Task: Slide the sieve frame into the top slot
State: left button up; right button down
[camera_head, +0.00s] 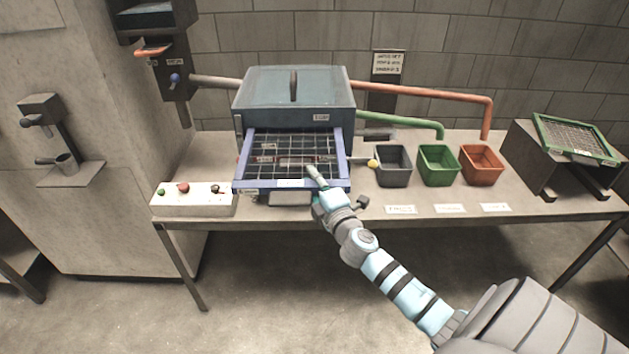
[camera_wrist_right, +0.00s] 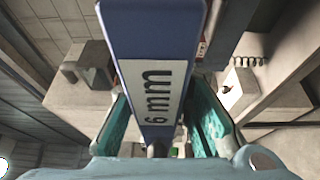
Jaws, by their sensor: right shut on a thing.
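The blue sieve frame (camera_head: 243,184) with a wire mesh lies in front of the dark grey box machine (camera_head: 300,100) in the head view, its far end at or under the machine's front. How deep it sits in a slot cannot be told. My right gripper (camera_head: 318,180) is shut on the frame's front rail, right of its middle. In the right wrist view the blue rail (camera_wrist_right: 150,30), with a white "6 mm" label, stands between the teal fingers (camera_wrist_right: 160,122). The slots are hidden behind the frame. My left gripper is out of view.
A green-framed sieve (camera_head: 575,138) rests on a stand at the right. Black (camera_head: 393,166), green (camera_head: 438,166) and orange (camera_head: 481,166) bins stand right of the machine. A white button box (camera_head: 193,199) sits at the table's left front. Pipes run behind.

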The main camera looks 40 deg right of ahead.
aim_at(314, 161)
jog(key=shift+w+d+r+b, duration=0.1)
jog(key=shift+w+d+b, duration=0.1)
jog(key=shift+w+d, duration=0.75)
jog(key=shift+w+d+f+b, duration=0.1)
jog(key=shift+w+d+b, duration=0.15)
jog(key=shift+w+d, duration=0.7)
jog(key=shift+w+d+r+b, duration=0.15)
jog(key=shift+w+d, duration=0.4)
jog(key=shift+w, duration=0.8)
jog(key=c, duration=1.4)
grip_release()
jog(key=shift+o, duration=0.2)
jog(key=shift+s, duration=0.1)
jog(key=shift+s+f, duration=0.2)
jog(key=shift+s, duration=0.05)
jog(key=v, duration=1.1)
jog(key=shift+s+a+r, duration=0.1)
jog(key=shift+s+a, duration=0.05)
jog(key=shift+s, duration=0.15)
jog(key=shift+w, duration=0.1)
